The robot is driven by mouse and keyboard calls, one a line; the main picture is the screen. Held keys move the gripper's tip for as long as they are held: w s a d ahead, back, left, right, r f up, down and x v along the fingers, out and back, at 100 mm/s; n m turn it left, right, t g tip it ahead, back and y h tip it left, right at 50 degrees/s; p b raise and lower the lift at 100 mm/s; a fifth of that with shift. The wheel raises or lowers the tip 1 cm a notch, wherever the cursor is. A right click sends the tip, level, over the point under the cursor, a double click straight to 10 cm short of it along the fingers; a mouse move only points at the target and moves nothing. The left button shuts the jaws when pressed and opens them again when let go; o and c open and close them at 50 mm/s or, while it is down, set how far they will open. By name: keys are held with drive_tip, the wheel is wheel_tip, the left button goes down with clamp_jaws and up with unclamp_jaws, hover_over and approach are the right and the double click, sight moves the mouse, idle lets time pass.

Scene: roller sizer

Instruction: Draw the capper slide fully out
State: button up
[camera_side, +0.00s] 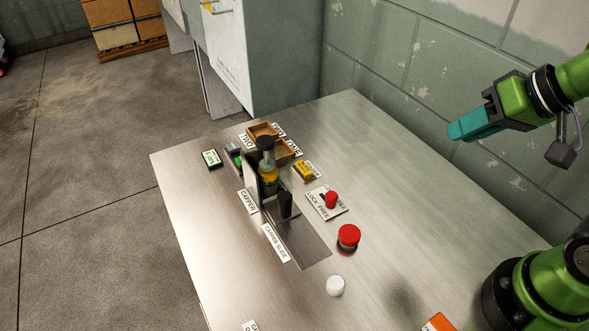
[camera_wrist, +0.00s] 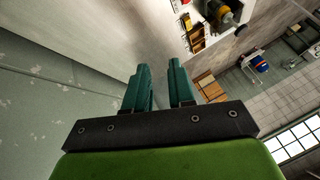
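The capper (camera_side: 267,178) stands on the steel table, with a yellow body and a dark top. The capper slide (camera_side: 304,247) is a dark flat strip running from the capper toward the front, with a black upright handle (camera_side: 285,205) near the capper. A "CAPPER SLIDE" label (camera_side: 276,243) lies along its left side. My gripper (camera_side: 474,124) is in the air at the upper right, well away from the slide. In the wrist view its teal fingers (camera_wrist: 160,85) are apart with nothing between them. The capper also shows at the top of the wrist view (camera_wrist: 216,14).
A red knob (camera_side: 331,200) stands on a lock plate right of the slide. A red button (camera_side: 348,236) and a white knob (camera_side: 335,286) are nearer the front. Wooden trays (camera_side: 264,131) sit behind the capper. The table's right side is mostly clear; a block wall rises behind it.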

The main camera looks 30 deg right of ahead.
drive_tip(key=shift+o, duration=1.4)
drive_tip(key=w+a+n+g, duration=0.1)
drive_tip(key=w+a+g, duration=0.2)
drive_tip(key=w+a, duration=0.4)
drive_tip(key=shift+w+a+f+n+y, duration=0.15)
drive_tip(key=shift+f+n+y, duration=0.15)
drive_tip(key=shift+f, duration=0.15)
drive_tip(key=m+g+h, duration=0.3)
drive_tip(key=m+g, duration=0.1)
drive_tip(key=m, duration=0.3)
hover_over(285, 196)
wheel_tip(285, 196, down, 4)
wheel_tip(285, 196, down, 16)
drive_tip(key=shift+r, duration=0.1)
clamp_jaws()
